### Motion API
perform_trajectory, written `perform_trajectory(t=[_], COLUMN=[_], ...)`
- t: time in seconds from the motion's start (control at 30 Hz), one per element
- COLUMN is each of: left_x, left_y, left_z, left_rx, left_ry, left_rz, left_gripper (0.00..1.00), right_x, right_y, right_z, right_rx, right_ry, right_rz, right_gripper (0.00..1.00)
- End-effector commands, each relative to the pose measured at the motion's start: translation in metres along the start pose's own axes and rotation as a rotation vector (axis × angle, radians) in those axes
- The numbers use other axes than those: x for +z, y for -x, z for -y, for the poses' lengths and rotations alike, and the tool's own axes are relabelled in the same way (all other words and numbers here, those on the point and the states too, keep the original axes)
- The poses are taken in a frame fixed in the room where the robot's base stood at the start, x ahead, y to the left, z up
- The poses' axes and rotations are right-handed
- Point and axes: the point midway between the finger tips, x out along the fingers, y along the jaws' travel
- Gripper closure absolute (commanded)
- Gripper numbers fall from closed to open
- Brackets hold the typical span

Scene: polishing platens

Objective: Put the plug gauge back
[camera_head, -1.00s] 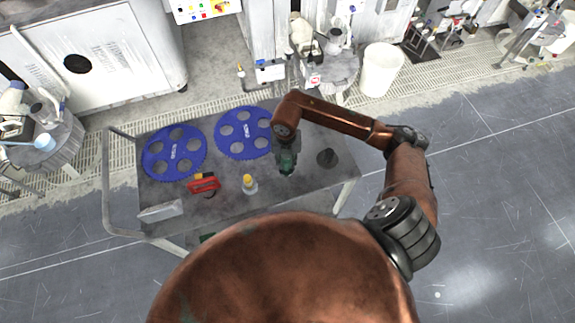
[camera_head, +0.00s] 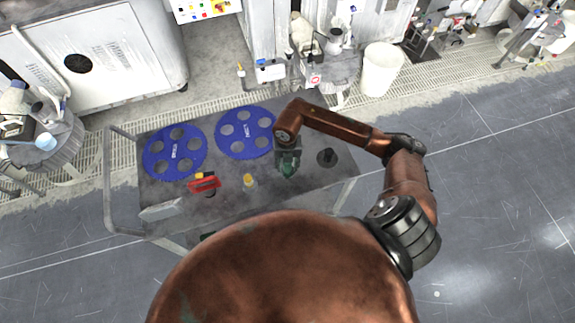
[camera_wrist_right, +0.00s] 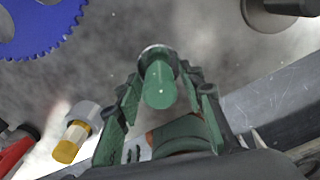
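A green cylinder with a metal collar at its far end, which looks like the plug gauge (camera_wrist_right: 158,84), shows between the fingers of my right gripper (camera_wrist_right: 168,88) in the right wrist view. Gaps show between it and the fingers, the wider one on the right, so the gripper looks open around it. In the head view my right gripper (camera_head: 287,170) is low over the right half of the grey table (camera_head: 225,205) and largely hides the green piece. A similar piece with a yellow top (camera_head: 249,180) stands left of the gripper; it also shows in the wrist view (camera_wrist_right: 70,143). My left gripper is out of view.
Two blue toothed discs with holes (camera_head: 174,152) (camera_head: 244,132) lie at the table's left and back. A red tool (camera_head: 205,185) and a pale block (camera_head: 160,211) lie near the front left. A dark round piece (camera_head: 327,157) sits right of the gripper.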

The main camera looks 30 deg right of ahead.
Motion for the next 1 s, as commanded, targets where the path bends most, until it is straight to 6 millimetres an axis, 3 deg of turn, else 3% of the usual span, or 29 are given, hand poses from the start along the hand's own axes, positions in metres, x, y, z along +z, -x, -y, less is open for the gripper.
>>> perform_trajectory(t=[0.43, 0.8, 1.0], left_x=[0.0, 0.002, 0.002], left_y=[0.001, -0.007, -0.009], left_z=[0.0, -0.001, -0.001], left_rx=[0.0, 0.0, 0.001], left_ry=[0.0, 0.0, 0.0], left_rz=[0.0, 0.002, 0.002], left_gripper=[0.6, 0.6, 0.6], right_x=[0.001, 0.002, 0.001], right_y=[0.01, 0.082, 0.112], right_z=[0.0, 0.0, 0.0], right_rx=[0.0, 0.0, 0.0], right_ry=[0.001, 0.002, 0.001], right_rz=[0.003, 0.005, 0.003], right_gripper=[0.59, 0.59, 0.59])
